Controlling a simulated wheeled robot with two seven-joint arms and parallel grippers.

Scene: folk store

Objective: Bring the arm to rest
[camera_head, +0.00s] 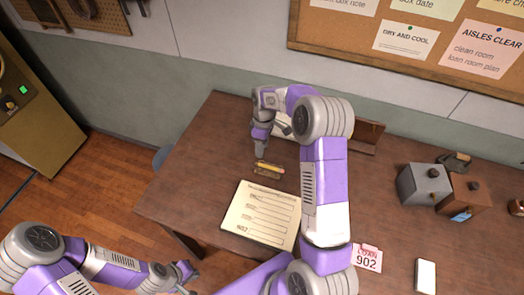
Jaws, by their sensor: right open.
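My right arm reaches up over the wooden table and bends to the left at its far end. Its gripper (260,149) points down, open, just above and behind a yellow pencil-like item (270,167) and a small brown piece (266,174). I see nothing held in it. My left gripper (188,280) is low at the bottom left, in front of the table's edge and off the tabletop. Its fingers are too small to tell if they are apart.
On the table (200,190) lie a printed form (262,214), a pink 902 tag (367,258) and a white card (425,276). A grey box (424,185) and a brown box (466,194) stand right. A wooden holder (367,136) is partly behind my right arm. The table's left side is clear.

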